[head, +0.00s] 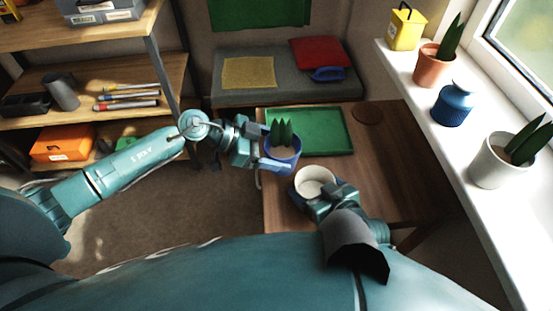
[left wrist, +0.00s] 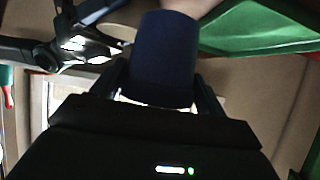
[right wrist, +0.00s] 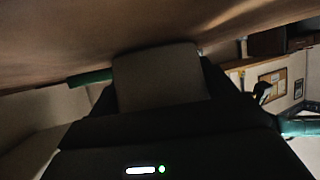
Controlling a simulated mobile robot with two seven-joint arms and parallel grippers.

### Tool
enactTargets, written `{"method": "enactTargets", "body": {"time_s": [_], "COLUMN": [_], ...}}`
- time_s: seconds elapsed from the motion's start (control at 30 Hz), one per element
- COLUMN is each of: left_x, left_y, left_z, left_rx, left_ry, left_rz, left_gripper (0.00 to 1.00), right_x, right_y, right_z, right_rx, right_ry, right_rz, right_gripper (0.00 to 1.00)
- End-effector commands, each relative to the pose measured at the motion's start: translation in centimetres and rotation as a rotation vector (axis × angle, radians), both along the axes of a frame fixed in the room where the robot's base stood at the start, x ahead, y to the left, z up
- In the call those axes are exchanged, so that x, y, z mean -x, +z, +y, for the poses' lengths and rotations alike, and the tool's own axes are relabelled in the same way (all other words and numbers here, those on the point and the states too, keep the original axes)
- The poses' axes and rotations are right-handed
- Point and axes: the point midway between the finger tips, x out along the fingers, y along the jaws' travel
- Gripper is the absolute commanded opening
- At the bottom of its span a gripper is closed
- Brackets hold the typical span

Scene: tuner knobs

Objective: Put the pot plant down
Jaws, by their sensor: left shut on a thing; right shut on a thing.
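A dark blue pot with a green spiky plant (head: 282,147) is in my left gripper (head: 266,160), near the table's left edge and the near left corner of the green tray. The pot also fills the upper middle of the left wrist view (left wrist: 165,60), between the fingers. I cannot tell how far it is above the table. My right gripper (head: 322,199) is shut on an empty-looking white pot (head: 313,176) on the table's near side. That pot shows pale and dim in the right wrist view (right wrist: 158,78); whether it touches the table is unclear.
The wooden table (head: 385,165) holds a green tray (head: 318,131) and a round brown coaster (head: 367,115). The windowsill (head: 433,152) carries a terracotta pot plant (head: 434,67), a blue ribbed vase (head: 453,104) and a white pot plant (head: 500,160). Shelves (head: 95,120) stand at left.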

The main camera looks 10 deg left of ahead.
Motion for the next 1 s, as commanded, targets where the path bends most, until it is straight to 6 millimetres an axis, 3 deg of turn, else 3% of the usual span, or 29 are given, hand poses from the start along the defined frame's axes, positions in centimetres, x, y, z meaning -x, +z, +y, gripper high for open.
{"method": "enactTargets", "body": {"time_s": [0.1,0.23,0.57,0.67,1.0], "left_x": [-0.1,-0.1,0.0,0.0,0.0], "left_y": [2.5,4.1,5.2,4.5,-0.7], "left_z": [0.0,0.0,0.0,-0.1,-0.1], "left_rx": [0.001,0.002,0.002,0.003,0.004], "left_ry": [-0.002,-0.001,-0.001,-0.001,0.000], "left_rz": [-0.006,-0.004,-0.001,0.002,0.001], "left_gripper": [0.12,0.12,0.12,0.12,0.12], "right_x": [0.0,0.0,0.0,0.0,0.0], "right_y": [0.0,0.0,0.0,0.0,0.0], "right_z": [0.0,0.0,0.0,0.0,0.0], "right_rx": [-0.001,-0.001,0.000,0.000,-0.001], "right_ry": [0.000,0.000,0.000,0.000,0.000], "right_rz": [-0.001,-0.001,0.000,0.000,-0.001], "right_gripper": [0.61,0.61,0.61,0.61,0.61]}}
